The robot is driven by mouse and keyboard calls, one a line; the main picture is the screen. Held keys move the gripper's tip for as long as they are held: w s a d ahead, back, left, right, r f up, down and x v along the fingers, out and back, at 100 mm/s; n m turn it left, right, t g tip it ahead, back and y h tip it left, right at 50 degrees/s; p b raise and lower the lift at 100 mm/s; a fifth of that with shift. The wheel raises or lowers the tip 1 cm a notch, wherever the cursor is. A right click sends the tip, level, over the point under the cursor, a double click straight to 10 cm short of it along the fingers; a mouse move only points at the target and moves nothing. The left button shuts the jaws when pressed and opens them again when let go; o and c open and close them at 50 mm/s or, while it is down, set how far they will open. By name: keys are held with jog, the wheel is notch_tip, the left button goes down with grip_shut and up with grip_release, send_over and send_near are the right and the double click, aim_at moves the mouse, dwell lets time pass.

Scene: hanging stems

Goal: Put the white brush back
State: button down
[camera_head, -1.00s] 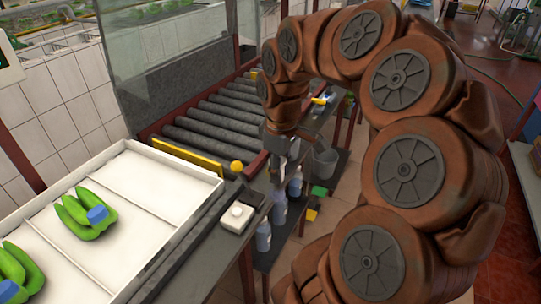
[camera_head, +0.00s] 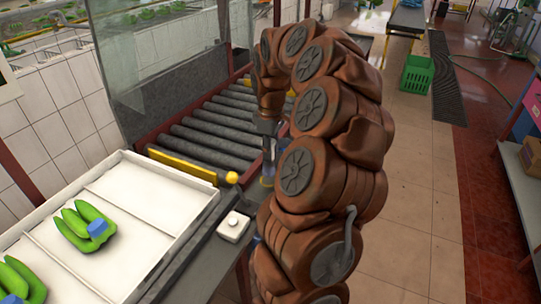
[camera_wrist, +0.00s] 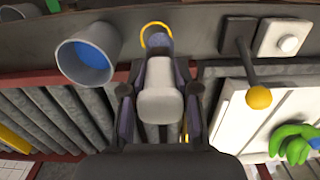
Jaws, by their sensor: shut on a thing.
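The white brush (camera_wrist: 160,105) is between the two fingers of my gripper (camera_wrist: 160,88) in the wrist view. The gripper is shut on it. Its far end meets a holder with a yellow rim (camera_wrist: 157,30) at the top of the view. I cannot tell whether the brush is inside that rim or only in front of it. In the head view my gripper (camera_head: 268,145) hangs beside the roller conveyor, and the brush is too small to make out clearly.
A grey cup with a blue inside (camera_wrist: 88,55) stands left of the brush. A yellow ball knob (camera_wrist: 259,97) and a white button box (camera_head: 233,227) are close by. A white tray (camera_head: 150,205) with green bananas (camera_head: 82,228) lies left; rollers (camera_head: 215,135) are behind.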

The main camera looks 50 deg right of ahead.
jog(key=shift+w+d, duration=0.3)
jog(key=shift+f+p, duration=0.7)
jog(key=shift+f, duration=1.15)
jog(key=shift+f, duration=0.25)
jog(key=c, duration=0.7)
grip_release()
jog(key=shift+r, duration=0.1)
